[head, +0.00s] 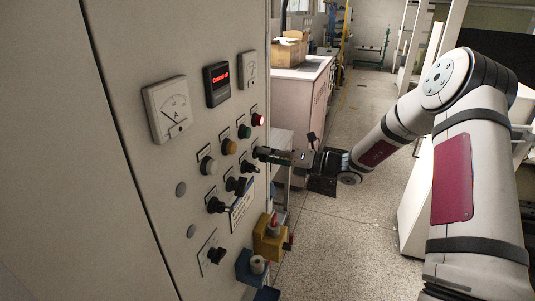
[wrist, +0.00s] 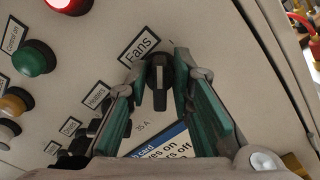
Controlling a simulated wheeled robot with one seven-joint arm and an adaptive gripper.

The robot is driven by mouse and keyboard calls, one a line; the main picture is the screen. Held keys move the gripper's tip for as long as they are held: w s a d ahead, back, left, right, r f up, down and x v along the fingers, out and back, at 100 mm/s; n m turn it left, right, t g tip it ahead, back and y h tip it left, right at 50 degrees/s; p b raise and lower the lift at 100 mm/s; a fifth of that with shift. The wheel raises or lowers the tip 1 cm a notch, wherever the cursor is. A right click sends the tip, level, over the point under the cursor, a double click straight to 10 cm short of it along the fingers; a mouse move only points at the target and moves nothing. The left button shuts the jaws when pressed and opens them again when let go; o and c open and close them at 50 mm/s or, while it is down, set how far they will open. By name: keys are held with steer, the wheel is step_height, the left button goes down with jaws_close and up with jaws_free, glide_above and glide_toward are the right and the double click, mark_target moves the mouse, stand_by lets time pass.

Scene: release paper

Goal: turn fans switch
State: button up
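The fans switch (wrist: 159,82) is a black rotary knob under a "Fans" label (wrist: 139,47) in the wrist view; its handle points roughly up and down in the picture. My gripper (wrist: 162,72) has its two green-padded fingers on either side of the knob, with narrow gaps, so it looks open around it. Whether either pad touches the knob is hard to tell. In the head view my gripper (head: 262,155) is at the right edge of the panel, and its fingers mostly hide the switch.
The grey control panel (head: 130,100) carries a red lamp (head: 259,120), a green button (head: 244,132) and other black knobs (head: 216,205) nearby. A "Heaters" label (wrist: 97,96) is left of the fans switch. A yellow box (head: 268,243) juts out below. Floor to the right is open.

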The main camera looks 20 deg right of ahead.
steer(key=shift+o, duration=0.5)
steer(key=v, duration=1.2)
